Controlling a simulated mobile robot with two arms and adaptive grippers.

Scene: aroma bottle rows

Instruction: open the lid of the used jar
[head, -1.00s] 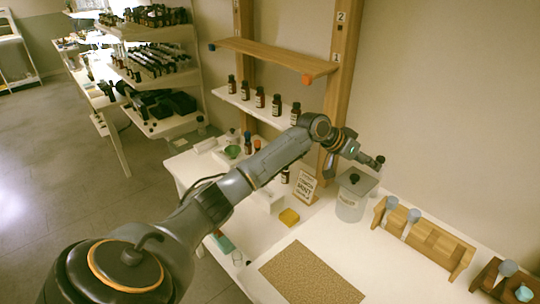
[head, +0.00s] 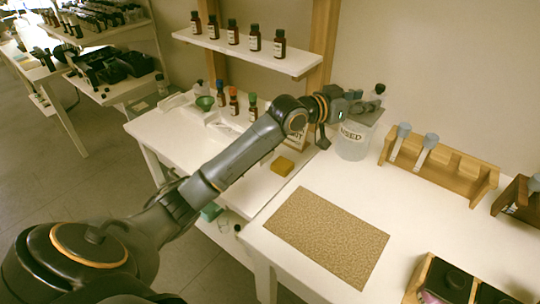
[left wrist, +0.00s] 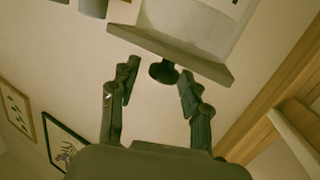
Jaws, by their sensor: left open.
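The used jar (head: 352,144) is a clear jar labelled "USED", standing upright at the back of the white table. Its square grey lid (head: 366,117) is on it. In the left wrist view the lid (left wrist: 172,55) appears upside down, with a dark round knob (left wrist: 163,72) at its middle. My left gripper (head: 368,97) is at the lid's top, partly covering it, and the knob is hidden in the head view. In the left wrist view the open fingers (left wrist: 158,82) stand on either side of the knob, with gaps visible. My right gripper is not in view.
A wooden rack (head: 440,166) with grey-topped droppers stands right of the jar. A brown mat (head: 326,236) lies in front. A yellow block (head: 282,166) and small bottles (head: 234,102) are to the left. A shelf (head: 250,50) with several brown bottles is behind.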

